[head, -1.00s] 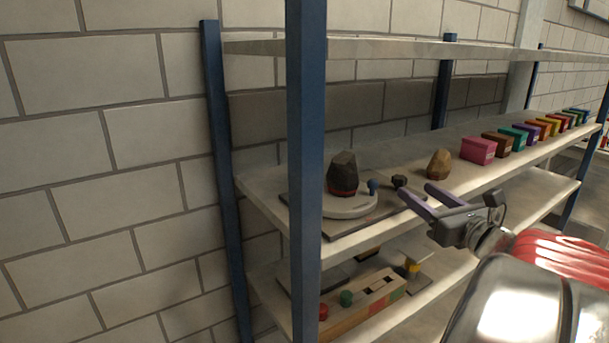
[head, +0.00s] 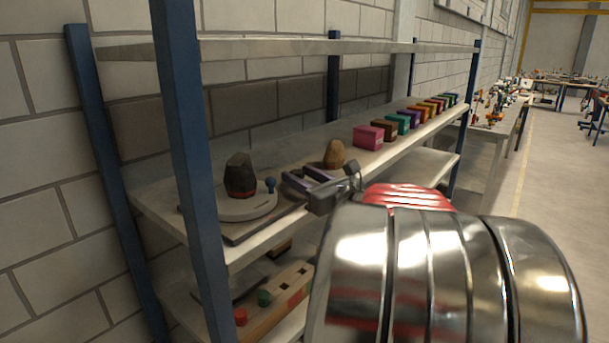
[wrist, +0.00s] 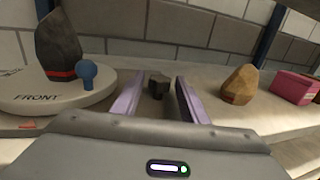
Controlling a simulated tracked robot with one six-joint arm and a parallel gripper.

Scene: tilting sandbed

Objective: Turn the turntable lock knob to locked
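The turntable is a pale round disc (head: 246,208) marked FRONT, also in the wrist view (wrist: 50,97). A dark rock with a red band (head: 240,176) stands on it, also in the wrist view (wrist: 58,48), beside a blue ball-topped peg (wrist: 87,74). The black lock knob (wrist: 157,85) sits right of the disc. My gripper (wrist: 159,79) is open, its purple fingers on either side of the knob in the wrist view, with gaps showing. I cannot tell how deep the knob lies between them. In the head view my gripper (head: 305,178) hides the knob.
A brown rock (head: 334,154) lies on the same shelf right of the gripper, then a row of coloured bins starting with a pink one (head: 368,137). A blue rack post (head: 188,150) stands in front at left. A wooden block with coloured pegs (head: 272,309) is on the shelf below.

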